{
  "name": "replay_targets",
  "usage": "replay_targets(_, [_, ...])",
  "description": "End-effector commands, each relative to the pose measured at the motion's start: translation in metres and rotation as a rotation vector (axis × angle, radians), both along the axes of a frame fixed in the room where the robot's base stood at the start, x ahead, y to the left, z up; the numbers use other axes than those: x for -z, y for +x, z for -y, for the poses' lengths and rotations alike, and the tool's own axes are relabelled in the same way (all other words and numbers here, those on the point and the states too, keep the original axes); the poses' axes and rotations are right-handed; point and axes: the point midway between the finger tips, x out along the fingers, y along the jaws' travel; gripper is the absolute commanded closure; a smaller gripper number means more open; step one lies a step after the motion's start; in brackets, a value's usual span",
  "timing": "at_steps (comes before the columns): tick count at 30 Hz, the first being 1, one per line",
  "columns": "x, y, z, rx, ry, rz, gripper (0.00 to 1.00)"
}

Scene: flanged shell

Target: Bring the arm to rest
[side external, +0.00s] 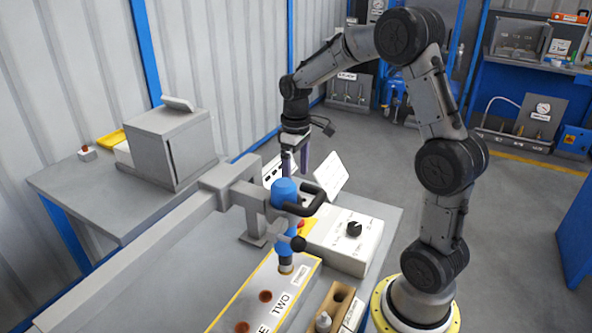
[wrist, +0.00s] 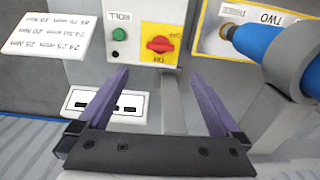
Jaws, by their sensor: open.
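My gripper (side external: 296,160) hangs from my raised, bent arm, pointing down above the far end of the workbench. Its two purple fingers are spread apart with nothing between them, as the wrist view (wrist: 160,78) also shows. In the side view it is above and behind the blue tool (side external: 285,192), apart from it as far as I can tell. In the wrist view the tool (wrist: 275,50) lies to the right of the fingers. No flanged shell can be made out for certain.
The control box (side external: 345,238) has a red-yellow switch (wrist: 160,44) and green button (wrist: 119,34). A torque card (wrist: 58,30) and slotted white plate (wrist: 105,106) are near the gripper. A grey bracket (side external: 238,196) holds the tool over a yellow-edged panel (side external: 262,297). Open floor lies behind.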

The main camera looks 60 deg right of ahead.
Motion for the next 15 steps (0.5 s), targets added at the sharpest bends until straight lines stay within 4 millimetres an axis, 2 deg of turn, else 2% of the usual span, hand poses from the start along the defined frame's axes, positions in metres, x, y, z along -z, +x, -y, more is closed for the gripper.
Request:
replay_targets(4, [-0.009,-0.0001,0.0,0.0,0.0,0.001,0.0])
replay_targets(15, [-0.0125,-0.0012,-0.0007,-0.001,-0.001,0.004,0.0])
